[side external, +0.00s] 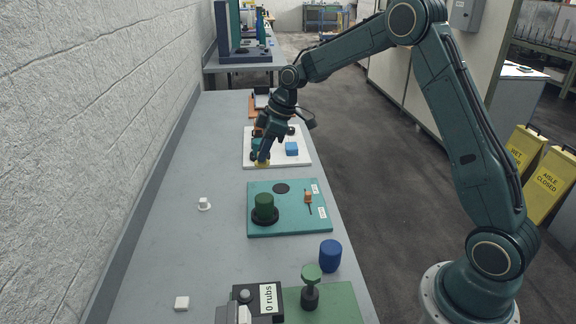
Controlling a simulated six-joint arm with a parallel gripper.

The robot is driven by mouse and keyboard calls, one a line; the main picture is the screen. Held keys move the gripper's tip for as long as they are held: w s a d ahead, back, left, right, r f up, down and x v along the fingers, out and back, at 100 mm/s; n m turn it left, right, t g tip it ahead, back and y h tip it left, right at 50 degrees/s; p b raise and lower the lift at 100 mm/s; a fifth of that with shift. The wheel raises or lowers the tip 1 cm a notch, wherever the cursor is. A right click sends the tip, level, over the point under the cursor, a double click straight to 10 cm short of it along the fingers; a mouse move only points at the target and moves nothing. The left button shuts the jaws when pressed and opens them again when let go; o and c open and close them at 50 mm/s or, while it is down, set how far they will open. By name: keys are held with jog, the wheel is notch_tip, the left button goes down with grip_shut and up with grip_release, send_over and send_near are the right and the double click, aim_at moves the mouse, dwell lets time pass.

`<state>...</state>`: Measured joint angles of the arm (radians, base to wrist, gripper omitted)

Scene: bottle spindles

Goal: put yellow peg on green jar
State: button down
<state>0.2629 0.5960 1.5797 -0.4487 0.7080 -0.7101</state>
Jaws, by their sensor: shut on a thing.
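My gripper (261,158) points down over the front left of the white board (303,158). It is shut on the yellow peg (262,164), of which only a small yellow part shows below the fingers. I cannot tell whether the peg touches the board. The dark green jar (264,205) stands upright in a dark ring on the teal board (285,225), nearer the camera than my gripper.
A blue block (292,148) sits on the white board, right of my gripper. An orange piece (308,198) is on the teal board. A blue cylinder (330,255) and a green-topped stand (311,280) are nearer the camera. The table's left side is mostly clear.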

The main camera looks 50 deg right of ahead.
jog(key=shift+f, duration=5.55)
jog(key=shift+f, duration=0.15)
jog(key=c, duration=1.3)
grip_release()
jog(key=v, duration=1.2)
jog(key=shift+r, duration=0.2)
